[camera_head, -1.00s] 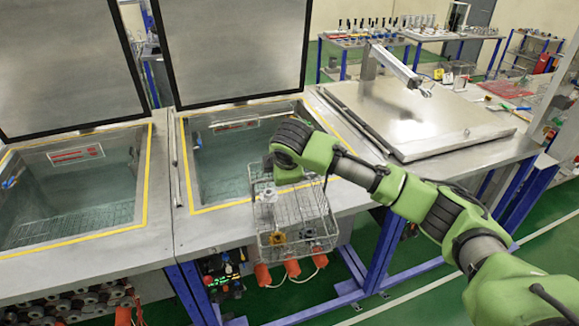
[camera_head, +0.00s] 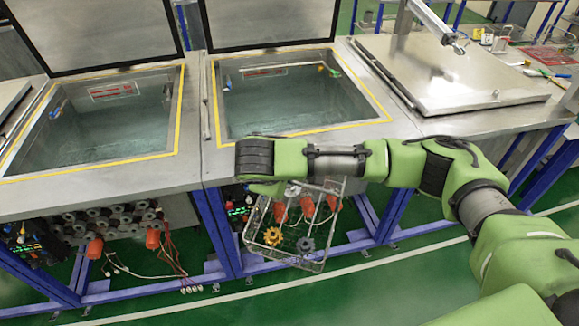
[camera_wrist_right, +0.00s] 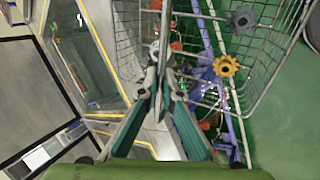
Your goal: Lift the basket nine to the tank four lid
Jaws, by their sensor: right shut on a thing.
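The wire basket (camera_head: 320,262) hangs in front of the tanks' front edge, below my right forearm in the head view. It holds a yellow gear (camera_head: 273,236) and a grey gear (camera_head: 305,245). In the right wrist view my right gripper (camera_wrist_right: 163,62) is shut on the basket's wire edge, and the basket (camera_wrist_right: 272,62) extends to the right. A closed metal tank lid (camera_head: 450,75) lies flat at the right. The frames show no tank number. My left gripper is not in view.
Two open tanks with liquid, a left one (camera_head: 100,150) and a middle one (camera_head: 225,138), stand behind the basket with raised lids. Red plugs and cables hang below the bench. Green floor (camera_head: 430,270) is clear in front.

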